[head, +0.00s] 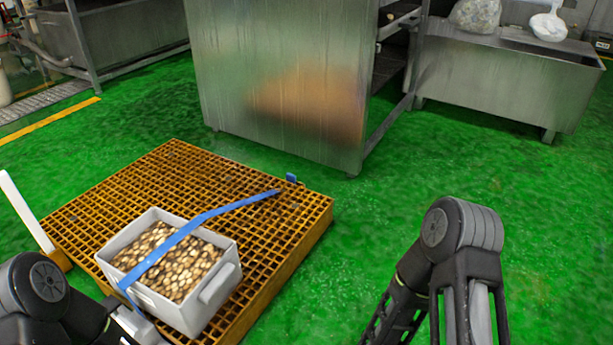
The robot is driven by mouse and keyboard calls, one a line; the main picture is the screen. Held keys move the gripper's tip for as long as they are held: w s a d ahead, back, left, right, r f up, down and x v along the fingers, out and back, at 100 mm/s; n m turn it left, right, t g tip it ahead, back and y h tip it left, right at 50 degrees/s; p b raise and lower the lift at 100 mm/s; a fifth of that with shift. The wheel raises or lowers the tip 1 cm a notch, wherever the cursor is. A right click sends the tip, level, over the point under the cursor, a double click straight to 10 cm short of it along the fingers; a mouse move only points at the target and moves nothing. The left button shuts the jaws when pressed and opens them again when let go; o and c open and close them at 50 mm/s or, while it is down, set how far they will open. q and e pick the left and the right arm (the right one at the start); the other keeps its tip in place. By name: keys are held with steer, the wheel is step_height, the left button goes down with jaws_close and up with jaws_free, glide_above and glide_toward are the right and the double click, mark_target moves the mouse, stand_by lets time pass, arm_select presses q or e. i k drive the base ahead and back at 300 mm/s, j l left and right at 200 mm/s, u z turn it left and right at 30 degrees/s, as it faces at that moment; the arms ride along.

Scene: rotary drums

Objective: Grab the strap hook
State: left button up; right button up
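A blue strap (217,212) runs across the top of a light grey crate (222,290) filled with small tan pieces. The strap's far end lies on the orange grating, with a small blue piece (291,178) standing near the grating's far right edge. This piece looks like the strap hook, but it is too small to be sure. The strap's near end hangs over the crate's near left side. My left arm comes in at the bottom left, close to the crate; its fingertips cannot be made out. My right arm is at the bottom right, apart from the strap, and its gripper is out of view.
The orange grating pallet (100,205) lies on the green floor. A large steel cabinet (225,75) stands behind it, and a steel trough (510,85) with bags stands at the back right. The floor right of the pallet is clear.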

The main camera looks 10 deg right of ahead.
mark_target(290, 178)
steer(key=i+l, duration=0.6)
steer(key=l, duration=0.2)
steer(key=i+l+u, duration=0.1)
steer(key=i+l, duration=0.25)
steer(key=l+u, duration=0.1)
steer(key=u, duration=0.35)
steer(key=i+l+u, duration=0.1)
steer(key=u, duration=0.3)
steer(key=l+u, duration=0.1)
steer(key=u, duration=0.35)
steer(key=i+l+u, duration=0.15)
steer(key=l+u, duration=0.25)
steer(key=l, duration=0.35)
steer(key=l+u, duration=0.4)
steer(key=l, duration=1)
